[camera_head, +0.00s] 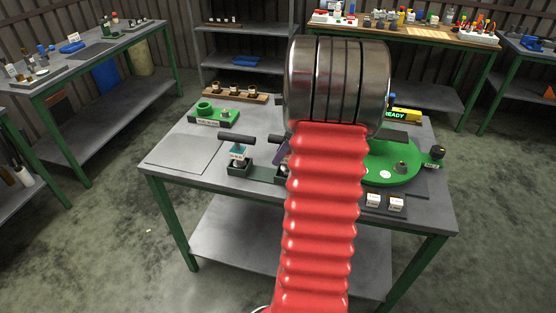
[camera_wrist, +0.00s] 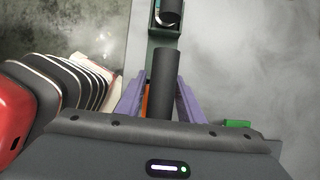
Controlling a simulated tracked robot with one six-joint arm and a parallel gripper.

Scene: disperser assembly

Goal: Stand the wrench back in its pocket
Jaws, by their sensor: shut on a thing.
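My gripper (camera_wrist: 160,90) has two purple fingers, shut on the wrench. The wrench's black bar handle (camera_wrist: 165,80) points up the picture in the wrist view, with a bit of orange beside it. A dark green pocket rack (camera_head: 262,173) lies below on the table.
A green round plate (camera_head: 385,165) is right of my arm, with small labelled blocks (camera_head: 385,202) in front. A green fixture (camera_head: 212,113) and a wooden strip (camera_head: 235,95) are at the back left. The table's left part (camera_head: 185,152) is bare.

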